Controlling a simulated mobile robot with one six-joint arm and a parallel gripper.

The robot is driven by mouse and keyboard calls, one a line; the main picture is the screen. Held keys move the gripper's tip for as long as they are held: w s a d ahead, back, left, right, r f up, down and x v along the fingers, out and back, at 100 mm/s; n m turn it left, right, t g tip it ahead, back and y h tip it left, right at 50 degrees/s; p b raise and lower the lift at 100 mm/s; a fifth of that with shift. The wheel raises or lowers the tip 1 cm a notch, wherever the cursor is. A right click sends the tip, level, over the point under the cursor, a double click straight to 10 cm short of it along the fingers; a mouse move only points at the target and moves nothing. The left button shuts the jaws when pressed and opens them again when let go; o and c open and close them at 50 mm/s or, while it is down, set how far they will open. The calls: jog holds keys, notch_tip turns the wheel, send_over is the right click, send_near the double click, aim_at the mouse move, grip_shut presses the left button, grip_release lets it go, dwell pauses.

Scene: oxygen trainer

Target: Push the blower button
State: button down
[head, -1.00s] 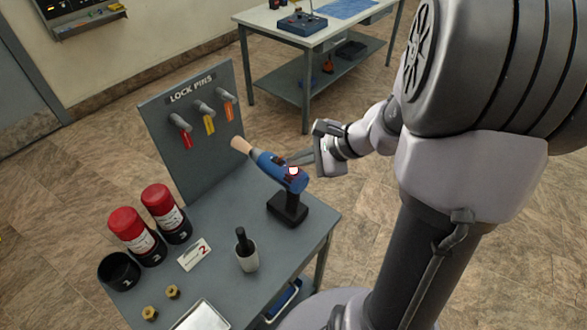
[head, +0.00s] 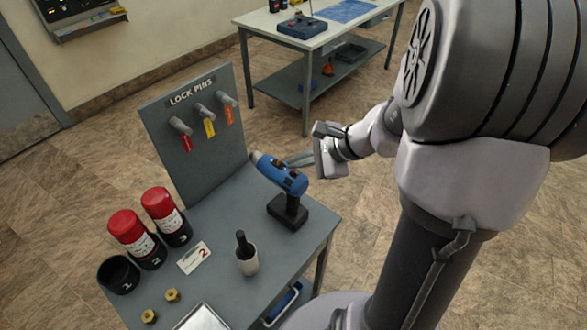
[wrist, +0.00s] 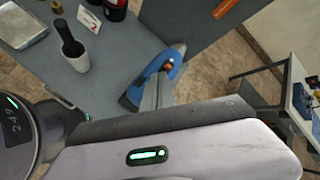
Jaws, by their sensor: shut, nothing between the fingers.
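The blue blower (head: 280,175) stands upright on a black base (head: 288,212) near the right edge of the grey cart, its nozzle pointing to the upper left. A small red spot, which looks like the button (head: 293,173), is on its rear upper part. My gripper (head: 291,160) is shut and empty, its fingertips close beside the blower's upper side. In the wrist view the shut fingers (wrist: 158,88) reach up over the blower (wrist: 160,66), partly hiding it. An orange spot (wrist: 168,66) shows just past the fingertips. I cannot tell whether they touch it.
The cart (head: 222,222) also holds a cup with a black-handled tool (head: 247,262), red-capped canisters (head: 130,228), a card (head: 194,257), brass fittings (head: 172,295) and a metal tray (head: 205,318). A lock pins panel (head: 200,150) rises behind. A white table (head: 275,25) stands farther back.

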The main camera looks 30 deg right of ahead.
jog(key=shift+r, duration=0.3)
notch_tip(320, 180, up, 6)
jog(key=p, duration=0.5)
jog(key=s+a+n+g+h+b, duration=0.2)
jog(key=s+a+n+b, duration=0.6)
jog(key=s+a+n, duration=0.8)
jog(key=shift+s+a+r+h, duration=0.2)
jog(key=shift+a+r+h, duration=0.15)
jog(key=shift+r+h, duration=0.05)
